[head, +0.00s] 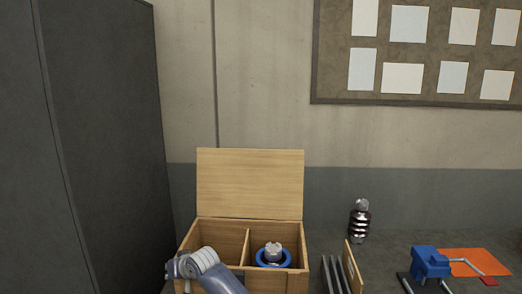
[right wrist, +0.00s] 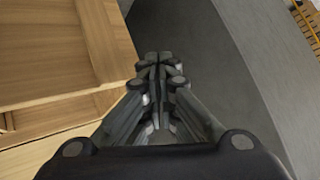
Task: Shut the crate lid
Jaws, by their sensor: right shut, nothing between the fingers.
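The wooden crate (head: 297,258) stands on the table in the head view, split by a divider into two compartments. Its lid (head: 250,183) is open, standing nearly upright at the back edge. A blue ring-shaped part with a metal top (head: 272,254) sits in the right compartment. A grey arm link of mine crosses the crate's front left and hides part of the left compartment. In the right wrist view my right gripper (right wrist: 158,62) is shut and empty, beside pale wood of the crate (right wrist: 50,55). I cannot tell whether it touches. My left gripper is not in view.
A dark cabinet (head: 105,130) stands close at the left. Right of the crate are upright dark plates with a wooden board (head: 354,266), a ribbed insulator (head: 359,221), a blue crank device (head: 430,262) and an orange sheet (head: 480,262). The wall is behind the lid.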

